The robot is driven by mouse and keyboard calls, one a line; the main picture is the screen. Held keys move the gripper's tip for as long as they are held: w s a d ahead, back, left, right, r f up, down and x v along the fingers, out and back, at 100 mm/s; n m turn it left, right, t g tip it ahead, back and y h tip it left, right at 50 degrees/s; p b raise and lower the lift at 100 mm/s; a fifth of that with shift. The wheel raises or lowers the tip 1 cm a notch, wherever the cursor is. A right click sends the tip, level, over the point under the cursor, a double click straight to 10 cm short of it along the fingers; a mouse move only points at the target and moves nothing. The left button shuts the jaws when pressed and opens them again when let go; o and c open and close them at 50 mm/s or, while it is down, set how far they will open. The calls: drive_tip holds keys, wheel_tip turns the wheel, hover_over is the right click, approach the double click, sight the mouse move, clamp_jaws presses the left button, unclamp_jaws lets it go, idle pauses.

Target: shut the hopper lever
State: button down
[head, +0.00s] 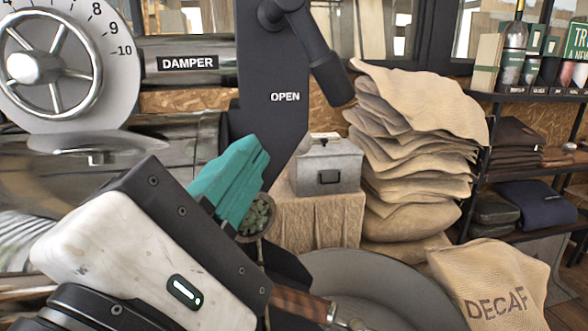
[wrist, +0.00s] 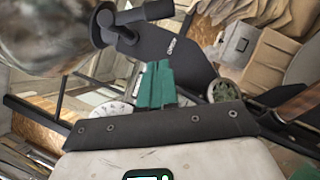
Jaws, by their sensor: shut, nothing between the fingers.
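The hopper lever (head: 322,62) is a dark grey handle at the top middle of the head view. It runs from a round pivot at the upper left down to the right, on a dark plate (head: 262,125) marked OPEN. The lever also shows near the top of the wrist view (wrist: 122,27), left of the plate's label. My gripper (head: 257,150) has teal fingers, shut and empty, pointing up and right. It appears below and left of the lever, apart from it in the picture. In the wrist view the fingers (wrist: 157,75) appear in front of the dark plate.
A damper dial with a handwheel (head: 62,62) stands at the left. A round window of green beans (head: 257,215) is beside my fingers. A wooden handle (head: 300,303) and grey round tray (head: 375,285) lie below. A metal box (head: 326,166) and stacked sacks (head: 415,140) stand behind.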

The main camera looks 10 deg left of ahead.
sight(331, 82)
drive_tip(key=w+d+r+p, duration=0.1)
drive_tip(key=w+d+r, duration=0.2)
drive_tip(key=w, duration=0.5)
drive_tip(key=shift+d+r, duration=0.3)
drive_tip(key=shift+d, duration=0.25)
drive_tip(key=shift+w+d+r+n+t+p, duration=0.2)
drive_tip(key=shift+d+n+t+p, duration=0.1)
drive_tip(key=shift+d+n+p, duration=0.3)
drive_tip(key=shift+w+d+r+n+t+y+p, duration=0.15)
drive_tip(key=shift+d+n+t+y+p, duration=0.25)
drive_tip(key=shift+n, duration=0.6)
drive_tip(key=w+d+r+n+t+y+p, duration=0.1)
drive_tip(key=d+r+n+y+p, duration=0.3)
drive_tip(key=n+p, duration=0.4)
drive_tip(key=shift+w+d+r+n+t+y, duration=0.2)
drive_tip(key=shift+d+r+n+t+y, duration=0.25)
drive_tip(key=shift+n+y, duration=0.6)
